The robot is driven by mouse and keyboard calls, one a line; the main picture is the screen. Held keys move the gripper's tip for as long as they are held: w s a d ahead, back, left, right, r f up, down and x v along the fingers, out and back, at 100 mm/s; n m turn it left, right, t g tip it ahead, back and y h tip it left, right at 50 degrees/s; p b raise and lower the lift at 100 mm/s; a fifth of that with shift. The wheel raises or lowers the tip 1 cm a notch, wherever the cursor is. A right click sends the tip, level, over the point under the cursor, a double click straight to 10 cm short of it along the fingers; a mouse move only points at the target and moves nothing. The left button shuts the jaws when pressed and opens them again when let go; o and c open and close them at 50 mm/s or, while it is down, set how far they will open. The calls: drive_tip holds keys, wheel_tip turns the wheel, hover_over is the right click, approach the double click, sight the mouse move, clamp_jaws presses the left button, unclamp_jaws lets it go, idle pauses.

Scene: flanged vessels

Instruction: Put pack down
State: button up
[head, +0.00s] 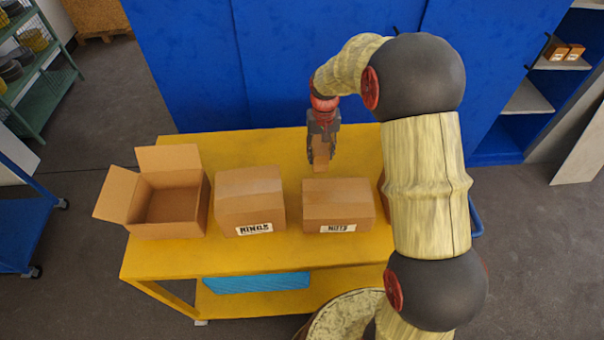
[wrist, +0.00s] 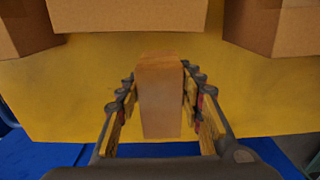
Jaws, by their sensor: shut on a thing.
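My gripper (head: 321,140) hangs over the far part of the yellow table (head: 290,258), behind the closed box labelled NUTS. It is shut on a small brown pack (head: 321,153). In the wrist view the pack (wrist: 160,95) stands lengthwise between the two fingers of my gripper (wrist: 160,100), with yellow tabletop around it. Whether the pack's underside touches the table cannot be told.
An open, seemingly empty carton (head: 172,203) stands at the left. A closed RINGS box (head: 250,200) and the NUTS box (head: 338,205) stand to its right. Another box is partly hidden behind my arm. Blue panels (head: 200,60) rise behind the table.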

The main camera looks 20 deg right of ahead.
sight(319, 169)
drive_tip(key=shift+s+f, duration=0.1)
drive_tip(key=shift+f, duration=4.15)
drive_tip(key=shift+f, duration=0.1)
drive_tip(key=o, duration=1.4)
drive_tip(key=shift+c, duration=0.2)
